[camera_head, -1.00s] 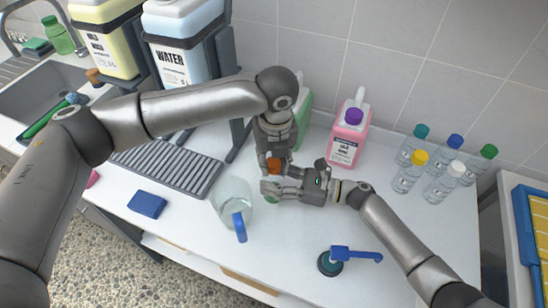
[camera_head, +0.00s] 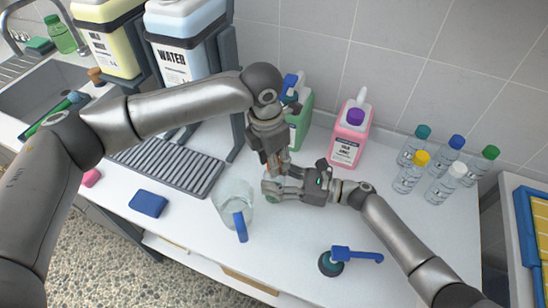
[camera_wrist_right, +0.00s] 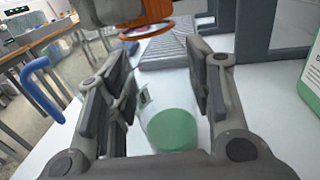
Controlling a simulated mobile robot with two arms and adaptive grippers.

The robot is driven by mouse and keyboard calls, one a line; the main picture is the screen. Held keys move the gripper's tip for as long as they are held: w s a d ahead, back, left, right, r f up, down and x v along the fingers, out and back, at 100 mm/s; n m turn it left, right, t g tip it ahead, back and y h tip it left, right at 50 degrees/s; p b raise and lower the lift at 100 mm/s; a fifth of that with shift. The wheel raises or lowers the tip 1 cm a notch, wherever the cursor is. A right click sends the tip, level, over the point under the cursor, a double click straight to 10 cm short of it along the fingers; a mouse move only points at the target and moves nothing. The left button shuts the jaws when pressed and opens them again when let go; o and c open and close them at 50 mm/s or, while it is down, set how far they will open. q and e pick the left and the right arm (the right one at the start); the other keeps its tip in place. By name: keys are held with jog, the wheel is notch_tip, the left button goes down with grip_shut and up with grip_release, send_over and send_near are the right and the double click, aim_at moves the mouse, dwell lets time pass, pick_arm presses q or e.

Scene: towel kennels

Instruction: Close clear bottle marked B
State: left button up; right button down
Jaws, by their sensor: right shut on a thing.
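A small clear bottle with green in it (camera_wrist_right: 172,128) stands between the fingers of my right gripper (camera_wrist_right: 155,100), which is shut on it. Part of a label shows on the bottle, but I cannot read a letter. In the head view only a bit of green (camera_head: 272,198) shows at the fingertips. My left gripper (camera_head: 278,168) points down just above the right one. Whether its fingers are open or shut is unclear.
A clear jug with a blue handle (camera_head: 236,200) stands close left of my right gripper. A dark round item with a blue handle (camera_head: 345,254) lies in front. A pink bottle (camera_head: 348,140), a green bottle (camera_head: 302,120) and several small capped bottles (camera_head: 442,185) stand behind. A drying rack (camera_head: 180,170) lies left.

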pick_arm(q)
jog(key=o, duration=0.6)
jog(key=shift+o, duration=0.2)
jog(key=shift+r, duration=2.25)
jog(key=shift+c, duration=0.3)
